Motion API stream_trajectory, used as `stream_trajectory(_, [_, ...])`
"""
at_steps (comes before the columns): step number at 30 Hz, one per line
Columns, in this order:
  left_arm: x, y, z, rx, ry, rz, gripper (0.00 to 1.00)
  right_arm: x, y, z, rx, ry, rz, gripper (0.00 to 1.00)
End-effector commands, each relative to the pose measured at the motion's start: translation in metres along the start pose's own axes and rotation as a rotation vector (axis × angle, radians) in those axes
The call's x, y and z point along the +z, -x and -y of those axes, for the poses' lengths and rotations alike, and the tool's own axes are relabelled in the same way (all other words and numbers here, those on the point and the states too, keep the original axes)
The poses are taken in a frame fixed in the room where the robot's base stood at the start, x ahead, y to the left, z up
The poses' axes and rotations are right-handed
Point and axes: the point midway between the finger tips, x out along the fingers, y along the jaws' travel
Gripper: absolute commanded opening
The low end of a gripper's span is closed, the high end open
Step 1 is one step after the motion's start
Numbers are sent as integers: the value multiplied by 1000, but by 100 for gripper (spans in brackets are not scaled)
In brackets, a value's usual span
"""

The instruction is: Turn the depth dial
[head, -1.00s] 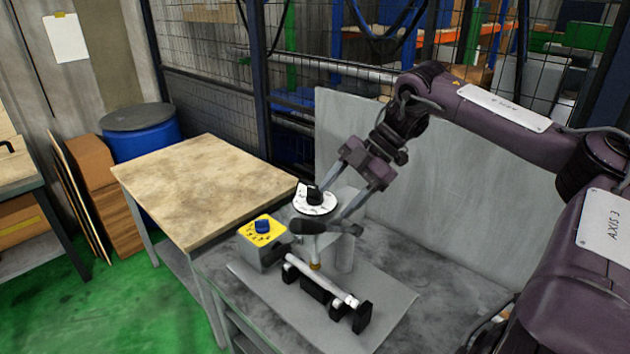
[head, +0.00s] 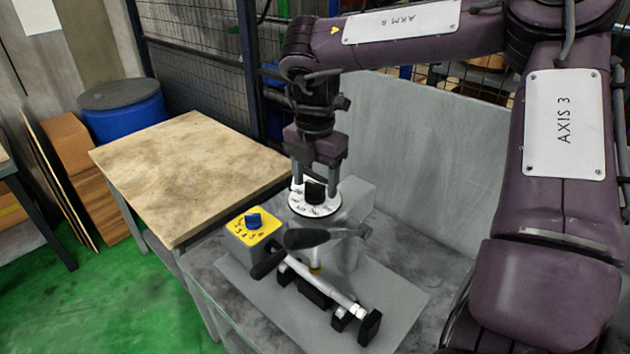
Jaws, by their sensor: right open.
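A white round dial (head: 300,205) with dark markings and a black knob (head: 315,194) sits on top of the grey grinder body (head: 352,195). My right gripper (head: 315,179) points down just above this dial. Its two fingers are apart, one to each side of the black knob as seen from here; I cannot tell whether they touch it. A second dial, a blue knob (head: 254,220) on a yellow face with dark marks, tops a grey box (head: 250,245) to the left. My left gripper is out of view.
A dark lever (head: 305,238) and a bright cylindrical bar (head: 320,280) with black supports stand in front of the white dial. A grey upright panel (head: 425,150) stands behind. A bare wooden-topped table (head: 190,170) is at left, with a blue barrel (head: 125,115) beyond.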

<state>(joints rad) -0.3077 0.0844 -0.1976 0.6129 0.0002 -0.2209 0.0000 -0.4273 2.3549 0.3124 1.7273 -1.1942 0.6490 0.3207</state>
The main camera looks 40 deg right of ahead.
Motion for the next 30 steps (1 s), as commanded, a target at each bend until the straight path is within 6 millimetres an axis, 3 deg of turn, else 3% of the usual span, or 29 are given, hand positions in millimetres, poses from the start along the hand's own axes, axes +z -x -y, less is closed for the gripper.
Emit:
stream_trajectory(6, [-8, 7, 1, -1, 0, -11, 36, 0, -18, 0, 0, 0, -1, 60])
stream_trajectory(14, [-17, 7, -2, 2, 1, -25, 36, 0, -20, 0, 2, -1, 0, 60])
stream_trajectory(24, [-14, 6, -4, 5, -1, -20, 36, 0, -20, 0, 2, -1, 0, 17])
stream_trajectory(30, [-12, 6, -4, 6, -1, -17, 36, 0, -20, 0, 2, 13, 1, 17])
